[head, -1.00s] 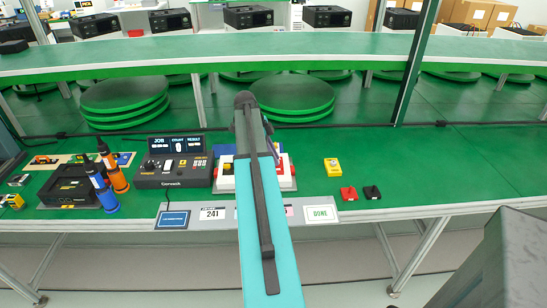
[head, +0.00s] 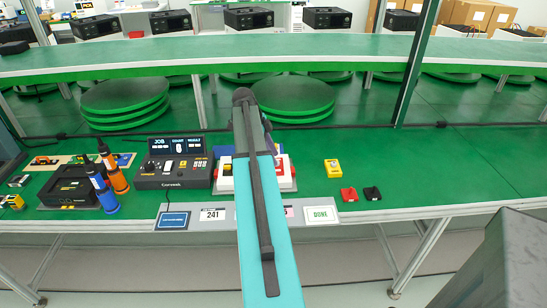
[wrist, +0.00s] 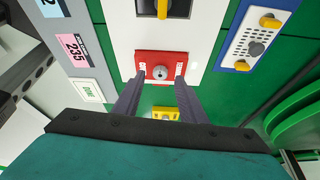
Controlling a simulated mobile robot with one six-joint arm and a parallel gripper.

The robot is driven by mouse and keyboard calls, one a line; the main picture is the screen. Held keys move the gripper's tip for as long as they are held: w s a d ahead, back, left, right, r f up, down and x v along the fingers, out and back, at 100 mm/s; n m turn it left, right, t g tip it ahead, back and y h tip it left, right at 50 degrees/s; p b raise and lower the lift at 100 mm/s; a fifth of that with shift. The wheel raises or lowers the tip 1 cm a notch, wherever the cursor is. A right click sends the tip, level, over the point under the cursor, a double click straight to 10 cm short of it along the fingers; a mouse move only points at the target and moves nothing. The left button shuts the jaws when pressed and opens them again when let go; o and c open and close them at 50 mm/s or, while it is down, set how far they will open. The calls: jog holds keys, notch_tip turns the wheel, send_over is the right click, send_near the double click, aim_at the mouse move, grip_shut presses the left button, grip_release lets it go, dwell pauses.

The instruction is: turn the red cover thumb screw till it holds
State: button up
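The red cover (wrist: 148,64) lies on a white fixture (wrist: 122,22) in the wrist view. A round silver thumb screw (wrist: 160,73) sits in the middle of the cover. My gripper (wrist: 157,82) is open, its two dark fingers apart at the cover's near edge, one toward each side. The screw shows in the gap just beyond the fingertips, with nothing seen gripped. In the head view my arm hides most of the white fixture (head: 225,183) and the screw.
A control box (head: 173,172) stands left of the fixture, with blue (head: 102,190) and orange (head: 113,175) tools farther left. A yellow block (head: 332,168), a red piece (head: 349,194) and a black piece (head: 372,193) lie to the right. The far right bench is clear.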

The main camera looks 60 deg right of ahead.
jog(key=b+v, duration=0.1)
jog(key=v, duration=1.1)
jog(key=shift+r, duration=0.15)
jog(key=shift+a+r, duration=0.1)
jog(key=shift+r, duration=0.05)
